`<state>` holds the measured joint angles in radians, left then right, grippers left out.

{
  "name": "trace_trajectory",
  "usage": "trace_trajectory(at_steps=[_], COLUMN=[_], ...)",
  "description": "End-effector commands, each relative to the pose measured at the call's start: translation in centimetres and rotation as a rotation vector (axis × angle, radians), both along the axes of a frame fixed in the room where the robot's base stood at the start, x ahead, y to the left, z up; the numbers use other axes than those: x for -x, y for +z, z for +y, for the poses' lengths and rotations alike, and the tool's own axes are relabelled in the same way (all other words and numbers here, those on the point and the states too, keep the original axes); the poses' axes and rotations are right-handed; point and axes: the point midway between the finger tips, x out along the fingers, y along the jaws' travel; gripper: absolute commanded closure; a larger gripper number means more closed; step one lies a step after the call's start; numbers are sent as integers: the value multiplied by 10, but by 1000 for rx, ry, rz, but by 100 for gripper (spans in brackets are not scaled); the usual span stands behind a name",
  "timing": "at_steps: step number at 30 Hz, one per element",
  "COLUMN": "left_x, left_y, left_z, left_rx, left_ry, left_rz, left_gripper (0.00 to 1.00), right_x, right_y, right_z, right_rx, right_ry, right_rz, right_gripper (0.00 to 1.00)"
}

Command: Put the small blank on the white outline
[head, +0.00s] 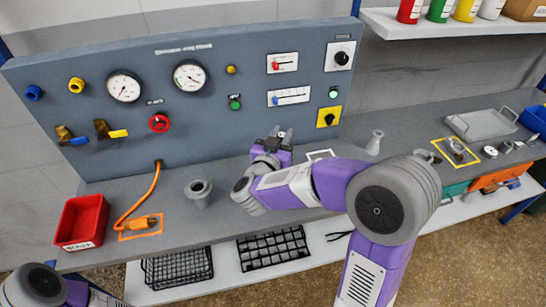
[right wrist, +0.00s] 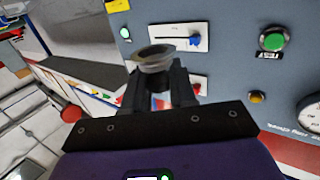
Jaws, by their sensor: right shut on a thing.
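My right gripper (head: 277,138) is raised above the bench in front of the grey panel. It is shut on a small round metal piece, apparently the small blank (head: 282,133). In the right wrist view the piece (right wrist: 153,57) sits between the fingertips (right wrist: 157,75), with its rim facing up in the picture. The white outline (head: 320,154) lies on the bench to the right of the gripper; my right arm passes close in front of it and may hide part of it. My left arm shows at the bottom left, but its gripper is out of view.
A grey flanged fitting (head: 199,194) and a grey conical piece (head: 375,142) stand on the bench. A red bin (head: 82,221) and an orange connector (head: 138,223) are at the left. A yellow outline (head: 437,142) and a grey tray (head: 486,124) are at the right. The panel (head: 215,120) rises behind.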

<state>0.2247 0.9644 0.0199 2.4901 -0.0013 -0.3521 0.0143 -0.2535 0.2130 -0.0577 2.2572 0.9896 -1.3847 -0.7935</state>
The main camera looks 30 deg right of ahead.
Motion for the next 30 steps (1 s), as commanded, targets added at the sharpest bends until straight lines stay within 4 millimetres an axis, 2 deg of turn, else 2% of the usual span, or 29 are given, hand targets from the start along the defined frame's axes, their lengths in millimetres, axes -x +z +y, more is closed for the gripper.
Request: trace_trajectory(at_steps=[4,13,21,26,30], left_x=[0,0,0,0,0], left_y=[0,-3,-22,-27,-36], left_z=[0,0,0,0,0], left_rx=[0,0,0,0,0], left_ry=[0,0,0,0,0], left_rz=[1,1,1,1,1], left_gripper=[82,82,82,82,82], right_x=[3,3,3,3,3], right_y=[6,-1,-44,-58,-82], right_z=[-1,-1,-1,-1,-1], right_rx=[1,2,3,2,3], right_ry=[-14,-14,-13,-13,-14], right_rz=[1,2,5,3,5], right_gripper=[100,100,100,100,100])
